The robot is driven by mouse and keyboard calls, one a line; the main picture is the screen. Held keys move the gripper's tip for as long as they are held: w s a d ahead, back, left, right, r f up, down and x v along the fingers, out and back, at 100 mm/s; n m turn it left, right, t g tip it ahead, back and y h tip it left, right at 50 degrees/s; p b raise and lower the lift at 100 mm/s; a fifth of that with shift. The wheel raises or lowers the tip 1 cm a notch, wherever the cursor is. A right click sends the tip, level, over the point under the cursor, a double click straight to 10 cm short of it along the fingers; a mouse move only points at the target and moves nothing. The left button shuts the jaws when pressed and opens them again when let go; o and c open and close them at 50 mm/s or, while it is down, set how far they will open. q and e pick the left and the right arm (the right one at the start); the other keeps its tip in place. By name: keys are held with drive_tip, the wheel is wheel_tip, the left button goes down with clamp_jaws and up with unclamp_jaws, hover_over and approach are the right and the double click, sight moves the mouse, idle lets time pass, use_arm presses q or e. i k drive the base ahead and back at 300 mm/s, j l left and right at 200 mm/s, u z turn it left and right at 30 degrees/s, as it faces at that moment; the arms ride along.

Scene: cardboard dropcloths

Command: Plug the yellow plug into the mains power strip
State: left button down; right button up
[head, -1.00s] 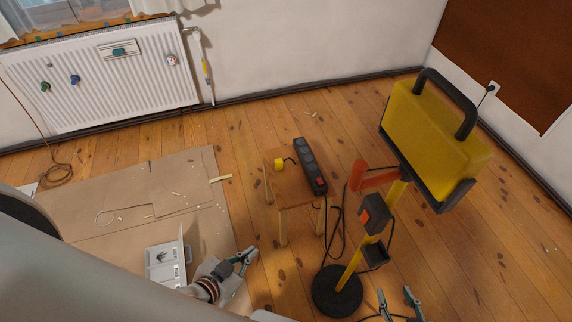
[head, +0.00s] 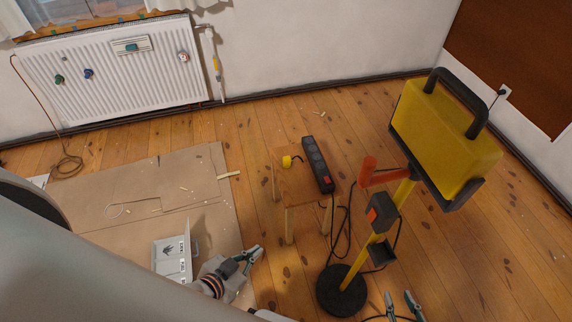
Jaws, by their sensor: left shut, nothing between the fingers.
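The yellow plug (head: 287,161) lies on a small wooden stool (head: 293,192), toward its left far side, with a short dark cord beside it. The black mains power strip (head: 317,160) lies along the right side of the same stool, with a row of sockets and a red switch at its near end. The plug is apart from the strip. My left gripper (head: 252,256) is shut and empty, low to the left of the stool and nearer to me. My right gripper (head: 403,302) is at the bottom edge, its fingers apart and nothing seen between them.
A yellow work lamp (head: 445,140) on a yellow pole with a round black base (head: 341,290) stands right of the stool. Black cable hangs between them. A grey open case (head: 172,258) sits on cardboard (head: 130,215) at left. Bare floor lies behind the stool.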

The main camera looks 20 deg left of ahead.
sight(320, 170)
drive_tip(key=k, duration=0.6)
drive_tip(key=z, duration=1.85)
drive_tip(key=i, duration=1.7)
drive_tip(key=i+u, duration=0.65)
drive_tip(key=i+l+u, duration=0.15)
drive_tip(key=i+u, duration=0.2)
drive_tip(key=i, duration=0.15)
drive_tip(key=i+j+u, duration=0.15)
drive_tip(key=u, duration=0.3)
drive_tip(key=i+u, duration=0.45)
drive_tip(key=i+l+u, duration=0.1)
drive_tip(key=u, duration=0.3)
drive_tip(key=i+j+u, duration=0.1)
drive_tip(key=i+u, duration=0.2)
drive_tip(key=i, duration=0.45)
drive_tip(key=i+l+u, duration=0.1)
drive_tip(key=i+u, duration=0.2)
drive_tip(key=i, duration=0.4)
